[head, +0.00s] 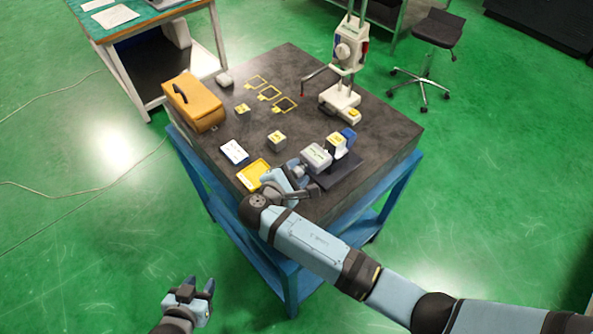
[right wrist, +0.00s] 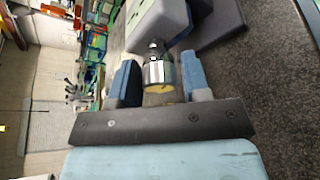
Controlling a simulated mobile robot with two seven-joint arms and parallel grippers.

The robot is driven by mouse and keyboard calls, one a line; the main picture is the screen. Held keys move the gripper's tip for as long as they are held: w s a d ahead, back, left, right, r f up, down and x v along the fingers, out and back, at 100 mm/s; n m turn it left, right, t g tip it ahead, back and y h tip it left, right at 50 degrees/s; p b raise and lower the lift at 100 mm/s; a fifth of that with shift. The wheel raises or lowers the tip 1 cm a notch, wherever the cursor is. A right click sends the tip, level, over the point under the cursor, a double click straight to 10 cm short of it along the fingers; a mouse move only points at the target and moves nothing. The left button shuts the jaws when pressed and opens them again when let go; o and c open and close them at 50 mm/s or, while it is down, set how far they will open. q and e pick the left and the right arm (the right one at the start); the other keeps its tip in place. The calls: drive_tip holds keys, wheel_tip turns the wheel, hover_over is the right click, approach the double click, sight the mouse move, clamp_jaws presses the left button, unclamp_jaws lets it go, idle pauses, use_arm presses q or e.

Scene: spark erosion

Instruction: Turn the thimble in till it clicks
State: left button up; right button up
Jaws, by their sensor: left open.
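The thimble (right wrist: 158,70) is a shiny metal cylinder with a yellowish end face, sticking out of a pale grey block-shaped unit (right wrist: 160,18). In the head view this unit (head: 316,157) sits on a dark base at the table's near right. My right gripper (right wrist: 160,80) has one blue finger on each side of the thimble. A narrow gap shows beside the right-hand finger, and the gripper looks open around it. In the head view my right gripper (head: 285,180) partly hides the thimble. My left gripper (head: 198,289) is open and empty, low over the floor, away from the table.
On the dark tabletop (head: 300,95) stand an orange case (head: 193,101), a yellow tray (head: 252,174), a white-and-blue card (head: 235,152), a small block (head: 277,139) and a white stand device (head: 340,97). Yellow outlines (head: 269,92) mark the far side.

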drive_tip(key=c, duration=0.6)
use_arm(q)
drive_tip(key=shift+s+f, duration=0.1)
drive_tip(key=shift+f+b, duration=0.1)
drive_tip(key=shift+b, duration=0.2)
use_arm(e)
drive_tip(key=shift+f+m, duration=0.1)
drive_tip(key=shift+m, duration=0.2)
drive_tip(key=shift+f+m+t+b, duration=0.1)
drive_tip(key=shift+m+t+b, duration=0.2)
drive_tip(key=shift+m+b, duration=0.15)
drive_tip(key=shift+t+b, duration=0.3)
drive_tip(key=shift+b, duration=0.1)
drive_tip(key=m+t+b, duration=0.1)
drive_tip(key=m+b, duration=0.1)
drive_tip(key=b, duration=0.1)
drive_tip(key=shift+m, duration=0.25)
drive_tip(key=shift+m+t+b, duration=0.3)
drive_tip(key=shift+m+b, duration=0.3)
drive_tip(key=shift+b, duration=0.4)
use_arm(q)
drive_tip(key=shift+m+h, duration=0.3)
drive_tip(key=f, duration=0.2)
drive_tip(key=d+f, duration=0.1)
drive_tip(key=f, duration=0.2)
drive_tip(key=shift+w+d+f, duration=0.2)
drive_tip(key=shift+w+f, duration=0.1)
drive_tip(key=shift+f, duration=0.1)
use_arm(e)
drive_tip(key=shift+r, duration=0.25)
